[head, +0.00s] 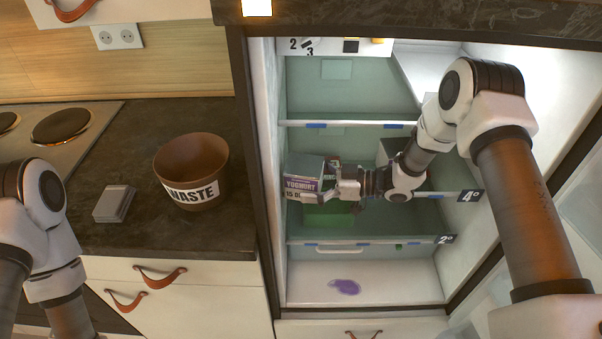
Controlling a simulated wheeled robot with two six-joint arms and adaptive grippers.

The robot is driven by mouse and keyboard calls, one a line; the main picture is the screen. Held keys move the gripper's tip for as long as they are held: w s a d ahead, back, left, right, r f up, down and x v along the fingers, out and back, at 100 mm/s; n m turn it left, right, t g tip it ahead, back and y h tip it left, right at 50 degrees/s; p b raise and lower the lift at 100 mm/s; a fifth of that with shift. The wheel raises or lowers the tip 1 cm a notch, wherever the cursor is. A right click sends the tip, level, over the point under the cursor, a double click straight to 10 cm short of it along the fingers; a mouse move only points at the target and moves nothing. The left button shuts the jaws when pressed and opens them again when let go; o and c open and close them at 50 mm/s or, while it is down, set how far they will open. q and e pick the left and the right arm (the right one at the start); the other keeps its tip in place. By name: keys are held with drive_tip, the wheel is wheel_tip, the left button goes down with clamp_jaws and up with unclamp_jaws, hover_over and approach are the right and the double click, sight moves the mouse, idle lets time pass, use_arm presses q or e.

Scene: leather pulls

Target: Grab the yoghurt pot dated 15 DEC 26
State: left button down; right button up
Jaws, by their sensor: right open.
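A yoghurt pot (302,169) with a grey top and a purple YOGHURT label stands at the left of a fridge shelf. Its date strip shows "15 D"; the rest of the date is hidden by my gripper. My right gripper (329,185) is open at the right side of the pot, one finger near the label and one lower down by the date strip. I cannot tell whether the fingers touch it. My left arm shows at the left edge, but its gripper is out of view.
The fridge (365,97) is open, with shelf edges above and below the pot. Green and red packs (328,214) are partly hidden near the gripper. A purple spill (345,287) lies on the fridge floor. A brown WASTE bin (190,160) and grey stack (114,204) stand on the counter.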

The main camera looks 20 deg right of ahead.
drive_tip(key=shift+x, duration=0.8)
drive_tip(key=shift+d, duration=0.1)
drive_tip(key=shift+c, duration=1.1)
drive_tip(key=c, duration=1.1)
drive_tip(key=shift+c, duration=0.2)
drive_tip(key=shift+r, duration=0.2)
